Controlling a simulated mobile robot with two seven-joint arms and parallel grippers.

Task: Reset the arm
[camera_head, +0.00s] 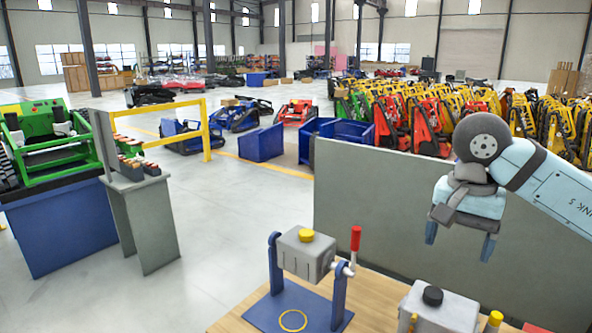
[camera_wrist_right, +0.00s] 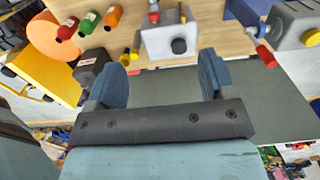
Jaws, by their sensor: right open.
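My right arm comes in from the right edge of the head view. Its gripper (camera_head: 459,240) points down in front of the grey panel, above and behind the table. The two blue fingers are apart and nothing is between them. In the right wrist view the gripper (camera_wrist_right: 163,77) also shows open and empty, with the table beyond the fingers. My left arm and gripper do not show.
A wooden table (camera_head: 385,310) holds a grey box (camera_head: 305,254) on a blue stand with a red handle, and another grey box (camera_head: 440,305) with a black knob. A grey panel (camera_head: 400,205) stands behind. Several bottles (camera_wrist_right: 90,24) lie in the wrist view.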

